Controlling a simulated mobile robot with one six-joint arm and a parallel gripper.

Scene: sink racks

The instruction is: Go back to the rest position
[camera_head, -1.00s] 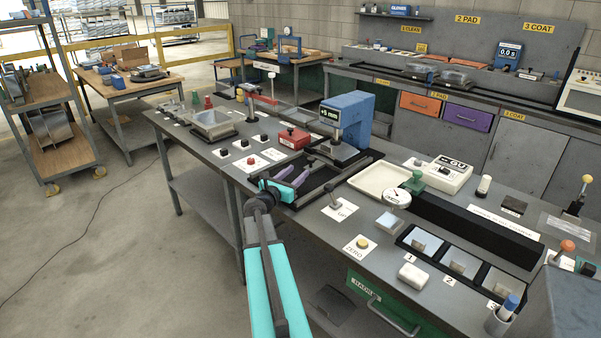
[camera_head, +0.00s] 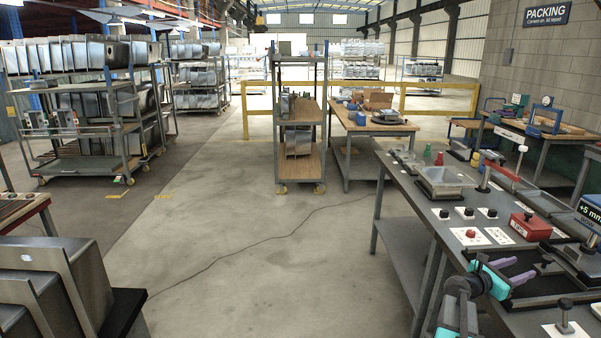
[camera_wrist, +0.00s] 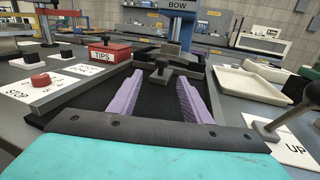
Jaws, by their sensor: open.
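My gripper (camera_head: 505,271) is at the lower right of the head view, above the near side of the grey workbench (camera_head: 408,196). Its two purple fingers are apart with nothing between them. In the wrist view the gripper (camera_wrist: 157,92) points over a black tray area (camera_wrist: 150,77) with a dark knobbed fixture (camera_wrist: 163,70) beyond the fingertips. My turquoise wrist part fills the bottom of that view.
A red TIPS box (camera_wrist: 109,51), a red stop button (camera_wrist: 41,80) and a cream tray (camera_wrist: 248,84) flank the gripper. A lever by the UP label (camera_wrist: 296,148) stands close on the right. Steel sinks (camera_head: 60,275) stand lower left; open floor (camera_head: 250,250) lies between.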

